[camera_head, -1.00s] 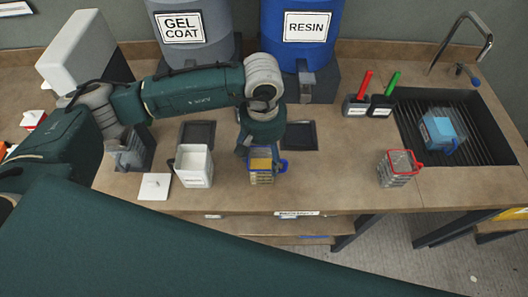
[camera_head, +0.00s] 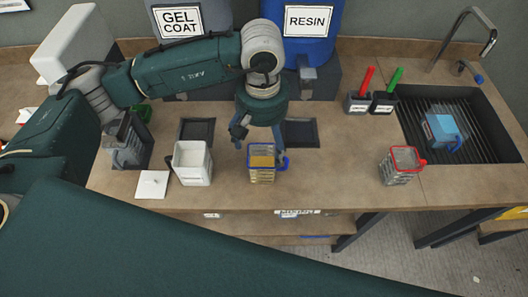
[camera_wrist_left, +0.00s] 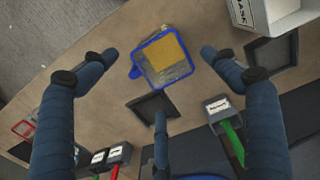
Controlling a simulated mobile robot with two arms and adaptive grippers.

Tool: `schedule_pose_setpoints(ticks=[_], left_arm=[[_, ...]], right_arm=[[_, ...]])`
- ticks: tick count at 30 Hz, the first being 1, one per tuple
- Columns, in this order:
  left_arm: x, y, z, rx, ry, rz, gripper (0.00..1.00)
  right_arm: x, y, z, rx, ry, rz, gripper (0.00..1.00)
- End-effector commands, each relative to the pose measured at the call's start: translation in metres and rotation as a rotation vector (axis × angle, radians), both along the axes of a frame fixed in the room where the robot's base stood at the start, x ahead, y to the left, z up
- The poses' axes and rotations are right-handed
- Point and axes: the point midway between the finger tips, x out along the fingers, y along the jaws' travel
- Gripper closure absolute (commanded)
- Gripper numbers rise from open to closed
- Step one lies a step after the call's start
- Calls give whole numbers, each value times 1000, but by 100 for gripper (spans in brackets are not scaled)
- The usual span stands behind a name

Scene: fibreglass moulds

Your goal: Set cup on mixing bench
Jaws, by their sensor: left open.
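A clear cup with a blue rim and handle and yellow-amber contents (camera_head: 262,174) stands upright on the wooden mixing bench (camera_head: 330,185), near its front edge. It also shows in the left wrist view (camera_wrist_left: 168,58), between and beyond my spread fingers. My left gripper (camera_head: 262,146) is open just above and behind this cup, apparently clear of it. The left wrist view shows its three fingers (camera_wrist_left: 160,72) spread wide with nothing held. A second clear cup with a red rim (camera_head: 399,170) stands further right on the bench. My right gripper does not show.
A white container (camera_head: 192,170) and a white square (camera_head: 152,184) are left of the cup. Dark pads (camera_head: 302,134) lie behind. Gel coat (camera_head: 181,20) and resin (camera_head: 307,22) drums stand at the back. A sink (camera_head: 490,130) holds a blue item (camera_head: 440,130).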

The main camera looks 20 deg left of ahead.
Motion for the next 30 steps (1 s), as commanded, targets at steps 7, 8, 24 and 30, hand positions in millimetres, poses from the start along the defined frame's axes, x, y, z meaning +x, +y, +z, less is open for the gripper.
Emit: schedule_pose_setpoints(ticks=[7, 8, 24, 30], left_arm=[[1, 1, 48, 0, -4, 0, 14], [1, 1, 53, 0, -5, 0, 14], [-1, 1, 75, 1, 0, 0, 14], [-1, 1, 75, 1, 0, 0, 14]], right_arm=[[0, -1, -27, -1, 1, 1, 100], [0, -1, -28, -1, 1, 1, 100], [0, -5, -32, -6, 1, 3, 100], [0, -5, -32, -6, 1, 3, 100]])
